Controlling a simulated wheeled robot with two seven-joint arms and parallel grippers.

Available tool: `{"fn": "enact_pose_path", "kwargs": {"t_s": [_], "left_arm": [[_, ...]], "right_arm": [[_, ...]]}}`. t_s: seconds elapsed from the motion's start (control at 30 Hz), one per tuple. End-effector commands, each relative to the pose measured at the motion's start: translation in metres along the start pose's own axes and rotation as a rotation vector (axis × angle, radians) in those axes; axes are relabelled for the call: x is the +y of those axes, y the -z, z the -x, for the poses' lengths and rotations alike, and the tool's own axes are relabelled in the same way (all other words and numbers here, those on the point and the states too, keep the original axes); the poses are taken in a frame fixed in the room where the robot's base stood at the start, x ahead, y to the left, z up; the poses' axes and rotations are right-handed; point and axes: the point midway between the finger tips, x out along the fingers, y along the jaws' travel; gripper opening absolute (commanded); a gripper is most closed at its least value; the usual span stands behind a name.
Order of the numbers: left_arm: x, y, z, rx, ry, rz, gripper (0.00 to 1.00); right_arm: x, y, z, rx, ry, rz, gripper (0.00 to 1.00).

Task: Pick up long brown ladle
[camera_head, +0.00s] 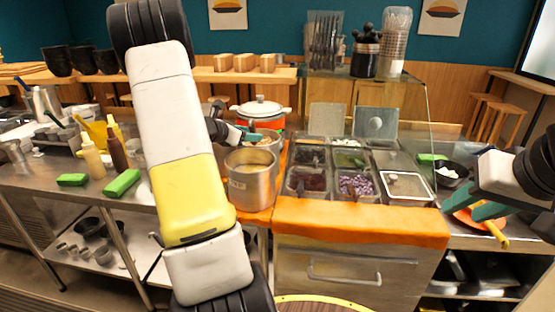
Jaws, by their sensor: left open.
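I cannot make out a long brown ladle clearly; my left arm and gripper cover part of the counter. A tall metal pot (250,182) stands at the left end of the topping station, its open top toward me. My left gripper (246,135), with dark teal fingers, is open just above and behind the pot's rim, partly hidden by my arm. Whether anything lies between its fingers is too small to tell. My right gripper (484,184) is at the right edge, with teal parts showing near an orange-red dish (482,222) with a yellow handle.
Topping trays (357,184) sit right of the pot, with an orange cloth (360,220) in front. A white-lidded orange pot (260,110) stands behind. Sauce bottles (92,158) and green blocks (121,183) are on the left counter. A black utensil holder (365,60) stands on the glass shelf.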

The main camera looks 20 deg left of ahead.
Motion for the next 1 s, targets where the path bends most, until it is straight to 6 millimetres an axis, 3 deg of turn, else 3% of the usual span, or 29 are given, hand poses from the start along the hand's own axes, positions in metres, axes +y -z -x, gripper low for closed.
{"fn": "enact_pose_path", "kwargs": {"t_s": [0.13, 0.37, 0.6, 0.63, 1.0], "left_arm": [[-0.001, 0.000, -0.020, 0.000, 0.002, 0.000, 0.50], [0.000, 0.000, -0.022, 0.000, -0.001, 0.000, 0.50], [0.000, 0.000, -0.021, 0.000, 0.000, 0.000, 0.02], [0.000, 0.000, -0.021, 0.000, 0.000, -0.001, 0.00], [0.000, -0.004, -0.020, -0.001, 0.000, -0.002, 0.00]], "right_arm": [[0.000, 0.000, 0.000, 0.000, 0.000, 0.000, 0.36], [0.000, 0.000, 0.000, 0.000, 0.000, 0.000, 0.36], [0.000, 0.000, 0.000, 0.000, 0.000, 0.000, 0.36], [0.000, 0.000, 0.000, 0.000, 0.000, 0.000, 0.36], [0.000, 0.000, 0.000, 0.000, 0.000, 0.000, 0.36]]}}
